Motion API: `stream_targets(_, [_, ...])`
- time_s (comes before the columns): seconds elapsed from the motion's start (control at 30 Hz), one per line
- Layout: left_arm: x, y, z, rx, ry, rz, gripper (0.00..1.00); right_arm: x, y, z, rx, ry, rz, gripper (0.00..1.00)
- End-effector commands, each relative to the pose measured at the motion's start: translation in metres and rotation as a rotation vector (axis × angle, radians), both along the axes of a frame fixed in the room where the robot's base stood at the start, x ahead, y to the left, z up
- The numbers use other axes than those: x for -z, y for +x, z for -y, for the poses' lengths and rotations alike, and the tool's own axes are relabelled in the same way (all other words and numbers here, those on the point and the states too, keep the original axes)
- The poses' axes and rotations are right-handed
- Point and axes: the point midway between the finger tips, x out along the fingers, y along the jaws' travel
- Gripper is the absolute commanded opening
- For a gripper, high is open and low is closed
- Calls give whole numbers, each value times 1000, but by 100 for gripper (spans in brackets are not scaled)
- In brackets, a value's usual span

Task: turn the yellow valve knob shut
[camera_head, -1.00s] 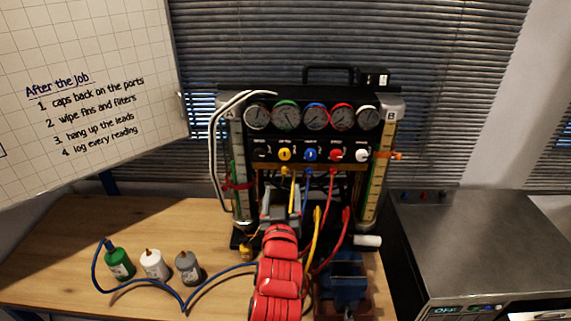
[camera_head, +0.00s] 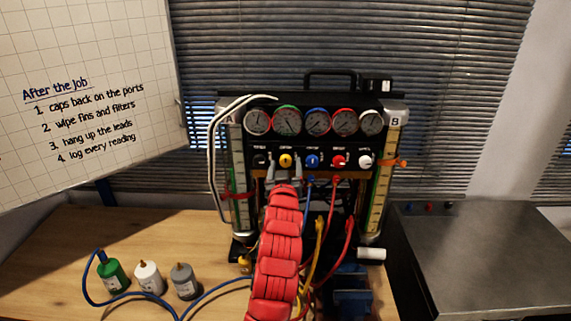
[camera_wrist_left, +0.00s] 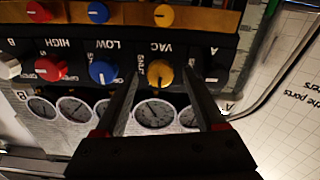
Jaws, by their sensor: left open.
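The yellow valve knob (camera_head: 286,160) is in the knob row under the gauges on the rig. It also shows in the upside-down left wrist view (camera_wrist_left: 160,75), beside the label VAC. My left gripper (camera_head: 284,172) is just below the knob in the head view, its red arm covering the lower rig. In the left wrist view the open gripper (camera_wrist_left: 160,80) has one fingertip on each side of the knob, with gaps between. I cannot tell whether the tips reach past the knob's face. My right gripper is not in view.
Close neighbours are the black knob (camera_head: 261,160) and the blue knob (camera_head: 312,160). Coloured hoses (camera_head: 347,240) hang below. A second yellow knob (camera_wrist_left: 164,15) shows in the wrist view.

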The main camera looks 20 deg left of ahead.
Motion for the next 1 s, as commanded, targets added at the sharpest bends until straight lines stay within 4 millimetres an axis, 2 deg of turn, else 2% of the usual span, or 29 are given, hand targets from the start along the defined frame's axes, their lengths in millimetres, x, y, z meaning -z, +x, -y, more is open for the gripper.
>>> stream_targets(0.37, [2, 6, -2, 0, -1, -3, 72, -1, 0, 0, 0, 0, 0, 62])
stream_targets(0.47, [2, 6, -2, 0, -1, -3, 58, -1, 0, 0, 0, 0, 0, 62])
stream_targets(0.77, [1, 6, -2, 0, -1, -3, 4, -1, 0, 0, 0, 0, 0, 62])
stream_targets(0.8, [1, 6, -2, 0, -1, -3, 0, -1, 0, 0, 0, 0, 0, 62])
stream_targets(1.0, [2, 6, -2, 0, 4, -3, 0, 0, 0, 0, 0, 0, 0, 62])
